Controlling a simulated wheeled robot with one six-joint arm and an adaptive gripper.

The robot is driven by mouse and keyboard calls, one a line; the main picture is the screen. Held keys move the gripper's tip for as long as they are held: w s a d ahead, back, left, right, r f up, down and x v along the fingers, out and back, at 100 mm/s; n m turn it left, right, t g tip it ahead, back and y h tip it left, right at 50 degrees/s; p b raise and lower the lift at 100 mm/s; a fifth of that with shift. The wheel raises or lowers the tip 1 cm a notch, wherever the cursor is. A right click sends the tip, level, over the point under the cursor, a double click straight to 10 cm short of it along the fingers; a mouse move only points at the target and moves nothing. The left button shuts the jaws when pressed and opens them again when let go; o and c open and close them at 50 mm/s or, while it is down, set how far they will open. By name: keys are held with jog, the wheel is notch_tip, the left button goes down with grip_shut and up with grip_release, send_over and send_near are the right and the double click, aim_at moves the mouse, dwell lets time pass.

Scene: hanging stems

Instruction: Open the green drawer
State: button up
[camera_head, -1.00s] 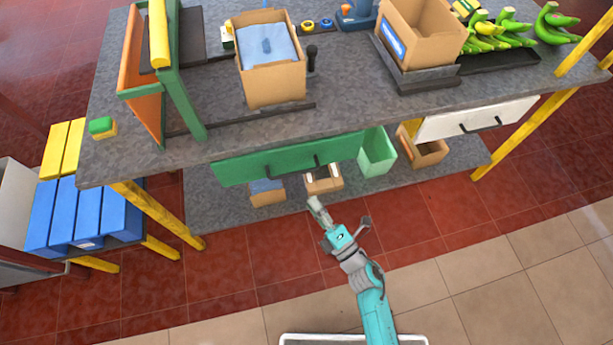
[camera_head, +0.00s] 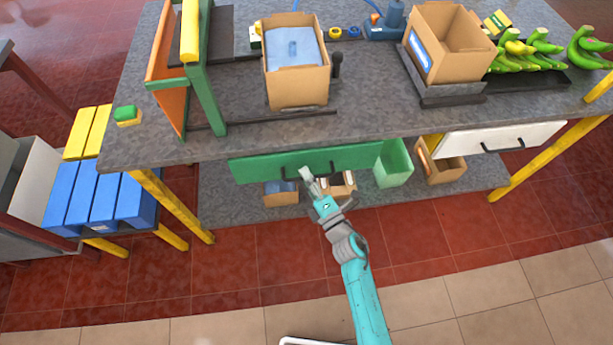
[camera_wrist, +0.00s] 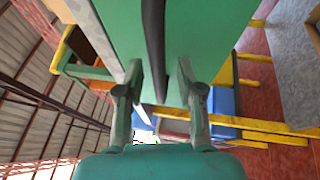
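The green drawer (camera_head: 255,169) sits under the front edge of the grey workbench and looks shut in the head view. Its dark bar handle (camera_head: 325,170) is on the front, partly hidden by my gripper (camera_head: 307,176). In the wrist view the green drawer front (camera_wrist: 215,35) fills the top, and the black handle (camera_wrist: 154,45) runs lengthwise between my two fingers. My gripper (camera_wrist: 159,75) is open, with a finger on each side of the handle and gaps visible beside it.
A white drawer (camera_head: 535,138) is at the right of the bench. Small boxes and a green bin (camera_head: 393,170) stand on the lower shelf. A blue and yellow slatted stool (camera_head: 105,200) is at the left. The floor in front is clear.

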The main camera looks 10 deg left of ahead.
grip_shut()
dwell(0.3)
jog(key=s+d, duration=0.3)
jog(key=s, duration=0.9)
jog(key=s+d, duration=0.4)
jog(key=s, duration=0.9)
jog(key=shift+s+d, duration=0.1)
grip_release()
